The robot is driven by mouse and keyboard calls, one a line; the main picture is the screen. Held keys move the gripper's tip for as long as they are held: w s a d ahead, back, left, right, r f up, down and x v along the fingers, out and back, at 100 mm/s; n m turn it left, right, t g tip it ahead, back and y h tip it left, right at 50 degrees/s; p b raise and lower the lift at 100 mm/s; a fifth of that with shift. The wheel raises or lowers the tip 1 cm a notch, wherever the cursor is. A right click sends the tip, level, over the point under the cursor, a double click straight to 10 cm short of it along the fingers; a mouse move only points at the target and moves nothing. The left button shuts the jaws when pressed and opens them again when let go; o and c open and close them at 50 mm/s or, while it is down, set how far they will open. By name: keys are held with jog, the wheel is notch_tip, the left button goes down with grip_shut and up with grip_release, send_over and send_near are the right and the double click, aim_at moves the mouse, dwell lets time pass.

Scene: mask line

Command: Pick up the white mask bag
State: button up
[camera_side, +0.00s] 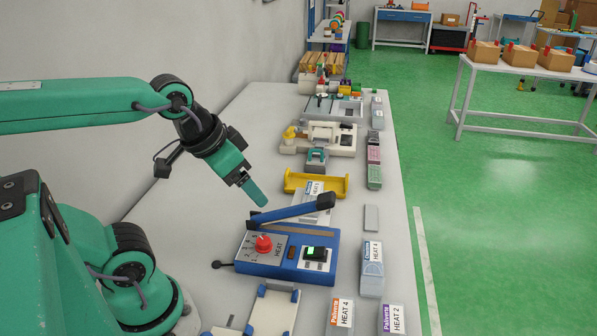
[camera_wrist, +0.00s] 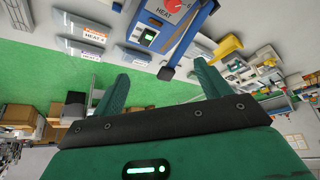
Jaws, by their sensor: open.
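My gripper (camera_side: 256,196) hangs above the bench, left of and higher than the blue heat sealer (camera_side: 250,266). In the wrist view my gripper (camera_wrist: 162,75) is open, its two green fingers apart with nothing between them. A white flat bag or card with a HEAT label (camera_side: 313,200) lies behind the sealer, by the yellow holder (camera_side: 316,184), partly hidden by the sealer's lever. A pale bag labelled HEAT 4 (camera_side: 372,268) lies right of the sealer. Two more labelled packs (camera_side: 341,313) and (camera_side: 391,318) lie at the front. I cannot tell which is the white mask bag.
A plain grey block (camera_side: 371,218) and a row of coloured packs (camera_side: 374,155) line the bench's right edge. White-and-blue fixtures (camera_side: 274,312) stand at the front. More machines (camera_side: 318,137) stand at the back. The wall is on the left; bare bench lies left of the sealer.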

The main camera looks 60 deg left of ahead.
jog(key=shift+w, duration=0.1)
dwell(0.3)
jog(key=n+g, duration=0.6)
jog(key=n, duration=0.3)
send_over(313, 192)
jog(key=f, duration=1)
jog(key=shift+d+f, duration=0.2)
jog(key=shift+f, duration=0.2)
jog(key=shift+a+f, duration=0.15)
jog(key=shift+f, duration=0.15)
jog(key=shift+f, duration=1.3)
jog(key=shift+f, duration=0.1)
